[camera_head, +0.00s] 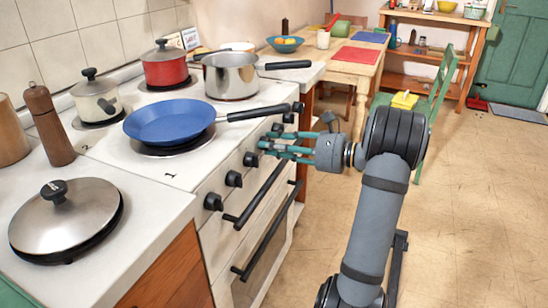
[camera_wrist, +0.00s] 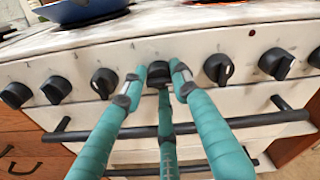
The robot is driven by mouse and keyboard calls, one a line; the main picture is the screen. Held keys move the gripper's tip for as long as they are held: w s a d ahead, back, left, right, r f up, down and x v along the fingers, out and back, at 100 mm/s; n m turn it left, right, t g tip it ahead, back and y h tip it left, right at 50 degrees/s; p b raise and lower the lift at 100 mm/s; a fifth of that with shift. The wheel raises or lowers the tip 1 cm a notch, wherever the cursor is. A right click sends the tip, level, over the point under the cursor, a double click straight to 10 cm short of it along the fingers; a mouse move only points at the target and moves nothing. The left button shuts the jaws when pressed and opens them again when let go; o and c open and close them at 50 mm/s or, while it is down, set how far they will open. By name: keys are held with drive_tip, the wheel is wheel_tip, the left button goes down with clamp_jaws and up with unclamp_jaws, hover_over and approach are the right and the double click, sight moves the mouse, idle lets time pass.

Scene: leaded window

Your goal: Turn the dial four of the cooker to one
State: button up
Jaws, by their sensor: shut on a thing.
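The white cooker (camera_head: 205,165) has a row of black dials along its sloping front panel. In the wrist view, dial four (camera_wrist: 158,72), counted from the left, sits between my fingertips. My gripper (camera_head: 264,146) has teal fingers and is shut on this dial; it also shows in the wrist view (camera_wrist: 158,77). Dial three (camera_wrist: 103,83) is just left of my fingers and dial five (camera_wrist: 218,68) just right. In the head view my fingers hide dial four. Its pointer and the panel marks are too small to read.
Two dark oven handles (camera_head: 259,195) run below the dials, close under my fingers. A blue frying pan (camera_head: 165,121) stands on the hob, its handle reaching out above the dials. A steel saucepan (camera_head: 230,76) stands behind it.

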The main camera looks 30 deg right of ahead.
drive_tip(key=n+b, duration=0.1)
drive_tip(key=b, duration=0.1)
drive_tip(key=f+n+b, duration=0.1)
drive_tip(key=n+b, duration=0.1)
drive_tip(key=b, duration=0.1)
drive_tip(key=shift+d+n+h+b, duration=0.1)
drive_tip(key=shift+n+h+b, duration=0.2)
drive_tip(key=shift+r+n+t+b, duration=0.15)
drive_tip(key=shift+n+t+b, duration=0.15)
drive_tip(key=shift+n+b, duration=0.45)
drive_tip(key=shift+b, duration=0.3)
drive_tip(key=shift+r, duration=0.25)
drive_tip(key=o, duration=0.9)
drive_tip(key=shift+d, duration=0.1)
drive_tip(key=shift+o, duration=1.1)
